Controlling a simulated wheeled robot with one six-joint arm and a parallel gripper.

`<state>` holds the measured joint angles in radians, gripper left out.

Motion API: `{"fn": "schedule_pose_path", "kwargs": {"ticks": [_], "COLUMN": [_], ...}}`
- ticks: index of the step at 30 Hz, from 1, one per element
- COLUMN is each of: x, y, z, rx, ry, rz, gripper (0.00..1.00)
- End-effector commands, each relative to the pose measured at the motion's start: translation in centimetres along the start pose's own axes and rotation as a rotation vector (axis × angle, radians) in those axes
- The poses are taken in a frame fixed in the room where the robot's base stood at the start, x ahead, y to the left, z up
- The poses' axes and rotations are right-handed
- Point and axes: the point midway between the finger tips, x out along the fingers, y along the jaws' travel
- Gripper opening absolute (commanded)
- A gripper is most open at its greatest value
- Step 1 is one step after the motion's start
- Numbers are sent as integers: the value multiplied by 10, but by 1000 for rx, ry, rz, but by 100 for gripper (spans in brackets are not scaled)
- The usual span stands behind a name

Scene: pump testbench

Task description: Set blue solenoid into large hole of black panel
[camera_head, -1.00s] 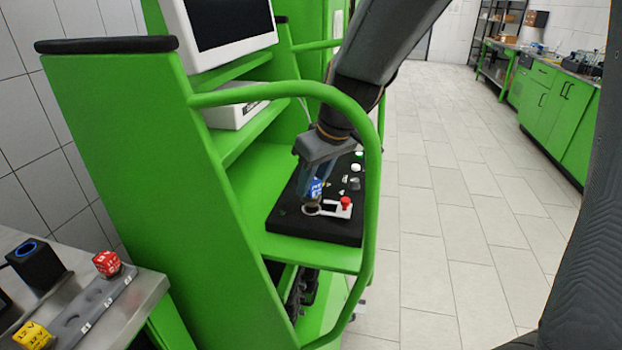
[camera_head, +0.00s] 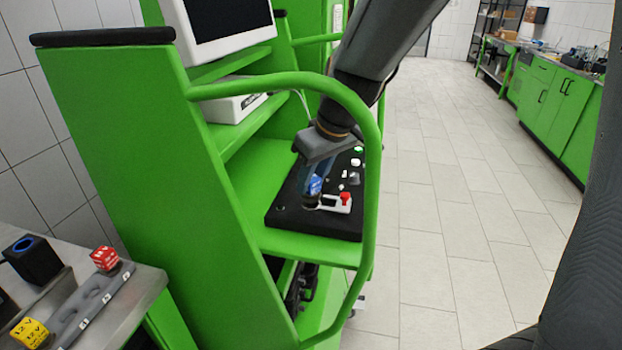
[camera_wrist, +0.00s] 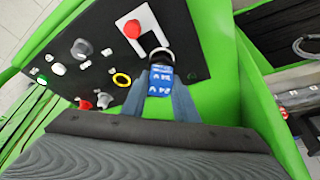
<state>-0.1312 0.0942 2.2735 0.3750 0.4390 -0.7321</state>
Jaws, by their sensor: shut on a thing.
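The blue solenoid (camera_head: 315,184) is held between the fingers of my gripper (camera_head: 314,186), low over the black panel (camera_head: 287,217). In the wrist view the blue solenoid (camera_wrist: 160,82) with white lettering is between the two blue-grey fingertips of my gripper (camera_wrist: 160,88). A ring-shaped part (camera_wrist: 162,56) shows directly beyond the solenoid, on the black panel (camera_wrist: 185,30) near its edge. The solenoid hides part of this ring. I cannot tell whether its lower end is inside the hole.
A red button (camera_head: 345,197) on a white plate is just right of the solenoid. Other knobs and buttons sit farther back. A green rail (camera_head: 372,200) curves around the panel.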

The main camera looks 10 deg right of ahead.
Motion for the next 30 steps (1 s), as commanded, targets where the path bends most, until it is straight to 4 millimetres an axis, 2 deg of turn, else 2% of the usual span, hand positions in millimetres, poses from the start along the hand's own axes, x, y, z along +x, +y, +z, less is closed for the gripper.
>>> {"fn": "schedule_pose_path", "kwargs": {"ticks": [30], "x": [6], "y": [0], "z": [2], "rx": [0], "ry": [1], "rz": [0], "gripper": [10]}}
